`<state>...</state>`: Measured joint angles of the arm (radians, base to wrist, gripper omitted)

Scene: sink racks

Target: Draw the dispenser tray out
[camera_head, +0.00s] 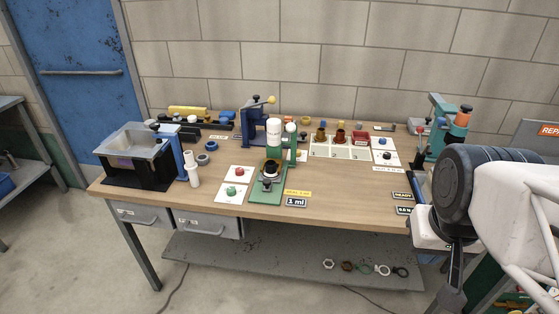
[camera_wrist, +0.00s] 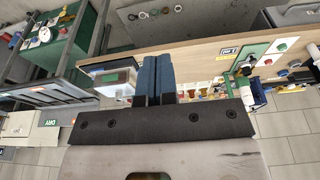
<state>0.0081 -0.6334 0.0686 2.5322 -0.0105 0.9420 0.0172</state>
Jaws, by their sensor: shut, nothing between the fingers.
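A green dispenser (camera_head: 276,140) with a white container on top stands near the front middle of the bench. Its green base plate (camera_head: 259,198) reaches toward the front edge, with a dark round holder (camera_head: 269,172) on it. I cannot tell which part is the tray or how far out it sits. The green base also shows in the wrist view (camera_wrist: 243,57), at the right. My gripper (camera_wrist: 154,58) is shut, its blue fingers together and empty. It is well apart from the dispenser; my arm is at the right of the head view.
A black-and-clear box (camera_head: 138,155) stands at the bench's left end. A blue press (camera_head: 256,125) stands behind the dispenser and a teal press (camera_head: 447,130) at the far right. Grey drawers (camera_head: 208,223) hang under the front edge. Bare wood lies right of the dispenser.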

